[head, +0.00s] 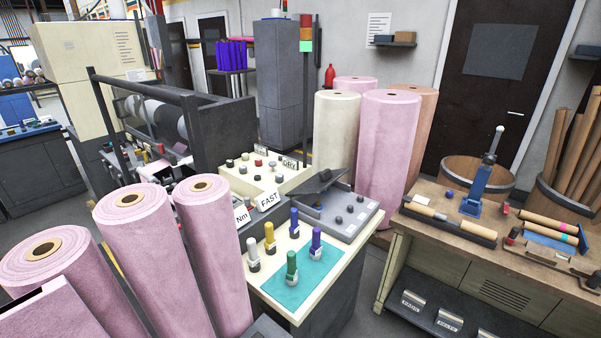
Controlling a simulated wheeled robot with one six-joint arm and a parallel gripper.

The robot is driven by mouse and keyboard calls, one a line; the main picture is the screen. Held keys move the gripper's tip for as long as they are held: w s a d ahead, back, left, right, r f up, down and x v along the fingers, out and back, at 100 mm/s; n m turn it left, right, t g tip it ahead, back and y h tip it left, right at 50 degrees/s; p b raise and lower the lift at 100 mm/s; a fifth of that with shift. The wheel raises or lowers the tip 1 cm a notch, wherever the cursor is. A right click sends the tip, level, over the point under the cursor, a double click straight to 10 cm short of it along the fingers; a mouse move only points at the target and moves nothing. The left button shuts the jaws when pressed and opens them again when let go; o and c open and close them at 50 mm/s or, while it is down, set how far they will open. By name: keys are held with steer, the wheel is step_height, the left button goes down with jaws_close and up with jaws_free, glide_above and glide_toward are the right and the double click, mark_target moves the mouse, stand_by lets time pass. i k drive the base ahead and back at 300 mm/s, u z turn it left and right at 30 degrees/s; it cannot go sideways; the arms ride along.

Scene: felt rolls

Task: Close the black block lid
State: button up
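A black lid (318,185) stands tilted up at the back of a grey block (348,229) on the cream control console. The lid is raised and apart from the block's front part. Several dark knobs show on the block's top face. The small size hides the hinge and what lies under the lid. My gripper is not in this view.
Several coloured handles stand on and beside a teal mat (305,272) at the console's front. Tall pink felt rolls (213,250) crowd its left side, and more rolls (388,150) stand behind it. A wooden workbench (430,250) is at the right, across a narrow floor gap.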

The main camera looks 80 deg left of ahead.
mark_target(317, 184)
steer(key=u, duration=1.9)
steer(key=i, duration=2.7)
steer(key=u, duration=2.9)
